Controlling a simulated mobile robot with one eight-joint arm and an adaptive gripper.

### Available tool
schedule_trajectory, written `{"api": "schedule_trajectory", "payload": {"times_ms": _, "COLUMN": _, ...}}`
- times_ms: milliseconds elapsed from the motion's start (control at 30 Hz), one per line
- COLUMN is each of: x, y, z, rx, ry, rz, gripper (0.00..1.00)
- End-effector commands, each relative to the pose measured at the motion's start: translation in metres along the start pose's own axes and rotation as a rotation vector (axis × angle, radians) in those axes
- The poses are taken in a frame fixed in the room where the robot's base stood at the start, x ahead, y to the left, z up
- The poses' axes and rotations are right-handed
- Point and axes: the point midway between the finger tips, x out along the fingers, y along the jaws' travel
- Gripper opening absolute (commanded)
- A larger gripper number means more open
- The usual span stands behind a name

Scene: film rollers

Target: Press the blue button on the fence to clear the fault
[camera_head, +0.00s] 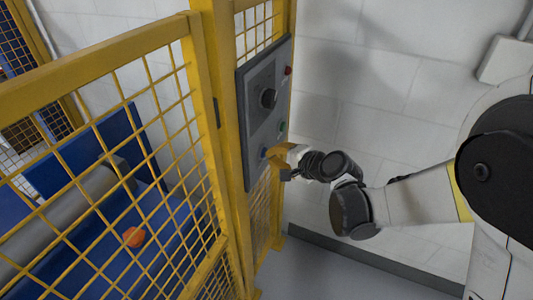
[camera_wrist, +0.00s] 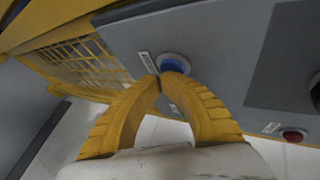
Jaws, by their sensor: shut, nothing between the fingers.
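A grey control panel (camera_head: 255,115) is mounted on the yellow fence post. The blue button (camera_head: 263,153) sits near the panel's lower end, and it also shows in the wrist view (camera_wrist: 174,63) as a blue cap in a pale ring. My yellow-fingered gripper (camera_head: 268,154) is at the lower part of the panel, right by the blue button. In the wrist view the fingertips (camera_wrist: 158,79) are together with nothing between them. They overlap the button's lower left edge in the picture. I cannot tell whether they touch it.
A black knob (camera_head: 268,98) and a red button (camera_head: 288,70) are higher on the panel. Yellow mesh fence (camera_head: 130,130) stands to the left, with a grey roller (camera_head: 75,215) and an orange object (camera_head: 133,237) behind it. A white block wall is behind.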

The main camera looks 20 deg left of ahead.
Motion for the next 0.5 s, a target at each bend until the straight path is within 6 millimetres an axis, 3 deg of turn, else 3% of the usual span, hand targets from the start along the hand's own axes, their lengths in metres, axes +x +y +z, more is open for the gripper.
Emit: {"api": "schedule_trajectory", "payload": {"times_ms": 500, "x": -0.013, "y": 0.007, "z": -0.007, "rx": 0.0, "ry": 0.0, "rz": 0.0, "gripper": 0.0}}
